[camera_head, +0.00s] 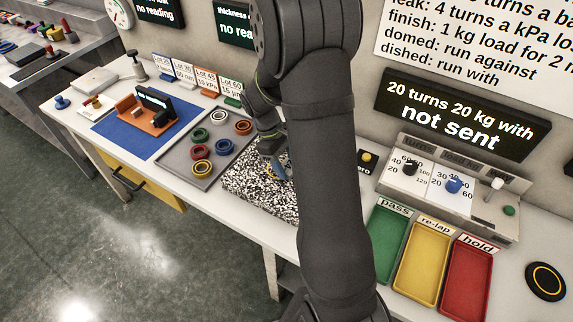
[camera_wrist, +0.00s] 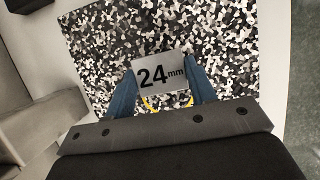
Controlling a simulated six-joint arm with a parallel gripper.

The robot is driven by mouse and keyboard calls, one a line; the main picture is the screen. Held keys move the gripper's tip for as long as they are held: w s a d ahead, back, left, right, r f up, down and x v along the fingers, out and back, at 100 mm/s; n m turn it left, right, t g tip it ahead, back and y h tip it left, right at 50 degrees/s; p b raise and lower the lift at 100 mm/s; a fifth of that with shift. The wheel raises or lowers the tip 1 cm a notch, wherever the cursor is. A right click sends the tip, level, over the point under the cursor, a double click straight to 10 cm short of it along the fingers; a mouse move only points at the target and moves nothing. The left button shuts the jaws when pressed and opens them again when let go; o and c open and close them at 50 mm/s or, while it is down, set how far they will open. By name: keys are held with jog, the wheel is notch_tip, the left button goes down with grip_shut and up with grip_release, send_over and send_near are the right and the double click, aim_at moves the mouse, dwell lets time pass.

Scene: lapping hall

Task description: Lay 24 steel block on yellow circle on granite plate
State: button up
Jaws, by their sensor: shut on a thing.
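The 24 mm steel block (camera_wrist: 161,74) is between the blue fingers of my gripper (camera_wrist: 164,88) in the wrist view, its printed face showing. My gripper is shut on it. Part of the yellow circle (camera_wrist: 154,106) shows just below the block and between the fingers; the rest is hidden by the block and gripper. The speckled granite plate (camera_wrist: 105,40) lies beneath, and in the head view the plate (camera_head: 245,188) is partly covered by my arm. Whether the block touches the plate I cannot tell.
A grey tray of coloured rings (camera_head: 178,153) stands left of the plate. Green (camera_head: 384,236), yellow (camera_head: 421,256) and red (camera_head: 464,283) trays lie to the right, before a control box (camera_head: 455,190). An orange fixture (camera_head: 148,118) sits on a blue mat (camera_head: 110,127).

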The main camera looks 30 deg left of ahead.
jog(key=shift+r, duration=0.75)
jog(key=shift+v, duration=0.9)
jog(key=shift+a, duration=15.45)
jog(key=w+d+m+g, duration=0.1)
jog(key=w+d+m, duration=0.15)
jog(key=d, duration=0.35)
jog(key=w+d+m+g, duration=0.1)
jog(key=w+d+m, duration=0.1)
jog(key=w+d, duration=0.3)
jog(key=s+d, duration=0.2)
jog(key=d, duration=0.3)
jog(key=s+d, duration=0.2)
jog(key=d, duration=0.4)
jog(key=s+d, duration=0.3)
jog(key=d, duration=0.3)
jog(key=shift+d+r, duration=0.15)
jog(key=shift+s+d, duration=0.15)
jog(key=shift+d, duration=0.05)
jog(key=shift+f, duration=1.8)
